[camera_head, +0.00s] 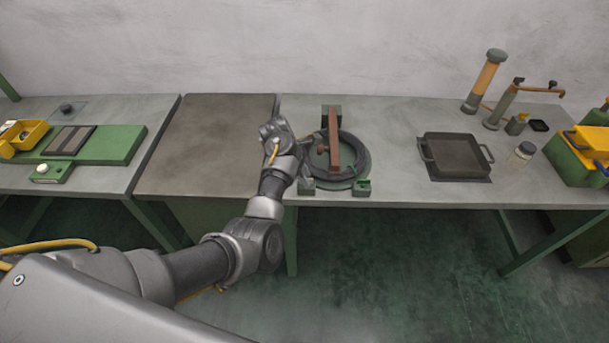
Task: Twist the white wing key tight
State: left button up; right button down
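No white wing key can be made out clearly. A small whitish round piece (42,168) sits on a low green block at the far left, but I cannot tell whether it is a wing key. My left gripper (305,166) is beside the left edge of a round fixture (351,184) with a dark ring, green blocks and a brown bar across it. My wrist hides most of the gripper, so its fingers and anything between them cannot be seen. I cannot tell whether it touches the fixture. My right gripper is out of view.
A dark square pan (455,155) lies on the grey bench (400,120) right of the fixture. Yellow-green boxes (580,155) are far right. The brown bench top (205,145) is clear.

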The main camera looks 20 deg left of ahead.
pick_arm(q)
grip_shut()
jog(key=shift+s, duration=0.1)
